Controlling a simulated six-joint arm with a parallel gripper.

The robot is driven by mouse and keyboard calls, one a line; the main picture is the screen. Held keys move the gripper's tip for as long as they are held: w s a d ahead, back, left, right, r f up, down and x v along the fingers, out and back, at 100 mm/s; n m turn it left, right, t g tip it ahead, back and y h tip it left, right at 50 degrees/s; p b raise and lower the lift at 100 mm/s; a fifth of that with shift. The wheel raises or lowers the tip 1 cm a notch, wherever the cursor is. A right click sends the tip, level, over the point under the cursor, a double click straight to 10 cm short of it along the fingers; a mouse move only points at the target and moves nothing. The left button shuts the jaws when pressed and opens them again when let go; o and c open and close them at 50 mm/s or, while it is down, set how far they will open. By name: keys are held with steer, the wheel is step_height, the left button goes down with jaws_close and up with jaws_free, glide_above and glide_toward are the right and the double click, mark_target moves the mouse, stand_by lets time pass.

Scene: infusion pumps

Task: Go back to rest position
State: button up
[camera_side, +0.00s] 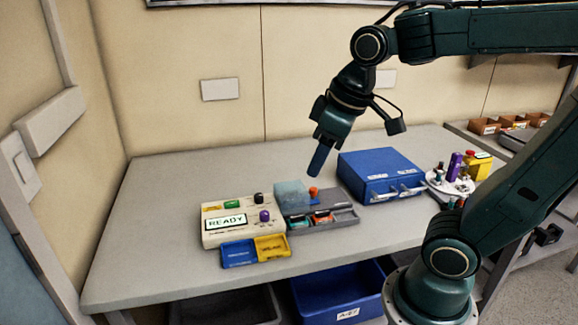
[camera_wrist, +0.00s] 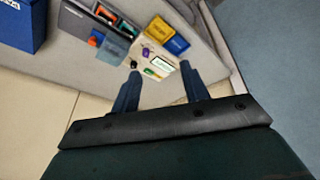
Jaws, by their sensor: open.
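My gripper (camera_side: 320,160) hangs above the back of the grey table (camera_side: 150,240), clear of everything on it. In the wrist view my gripper (camera_wrist: 160,75) shows two dark blue fingers spread apart with nothing between them. A cream pump unit (camera_side: 232,218) with a lit READY screen stands below and to the left of my gripper. It also shows beyond the fingertips in the wrist view (camera_wrist: 148,57).
A grey tray (camera_side: 345,219) with orange and teal pieces and a blue-grey block (camera_side: 291,195) adjoin the pump. A blue case (camera_side: 378,168) and round white stand (camera_side: 446,186) are right. The table's left side is clear.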

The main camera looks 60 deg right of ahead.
steer(key=s+a+f+m+t, duration=0.1)
steer(key=s+m, duration=0.1)
steer(key=s, duration=0.4)
steer(key=shift+s+t, duration=0.2)
steer(key=shift+t, duration=0.1)
steer(key=shift+f, duration=0.1)
steer(key=shift+c, duration=0.5)
